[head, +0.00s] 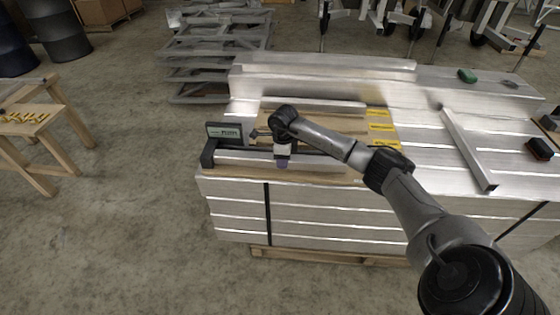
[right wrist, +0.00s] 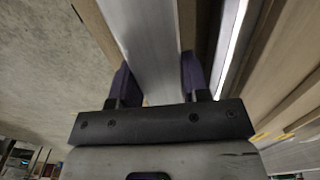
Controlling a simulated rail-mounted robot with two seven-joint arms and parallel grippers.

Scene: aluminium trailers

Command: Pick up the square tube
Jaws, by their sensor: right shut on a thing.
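A silvery square tube (head: 318,165) lies along the front of the wooden board on top of the aluminium stack, level and lengthwise. My right gripper (head: 282,163) points down over its middle, with the purple fingertips at the tube. In the right wrist view the tube (right wrist: 150,45) runs between the two purple fingers of my right gripper (right wrist: 156,78), one on each side, and the gripper is shut on it. Whether the tube is clear of the surface beneath cannot be told. My left gripper is not in view.
A dark measuring device with a display (head: 224,131) stands at the tube's left end. Another tube (head: 315,104) lies behind, and a long one (head: 468,150) lies to the right. Yellow labels (head: 380,127), a green object (head: 467,75) and a wooden sawhorse (head: 40,130) are nearby.

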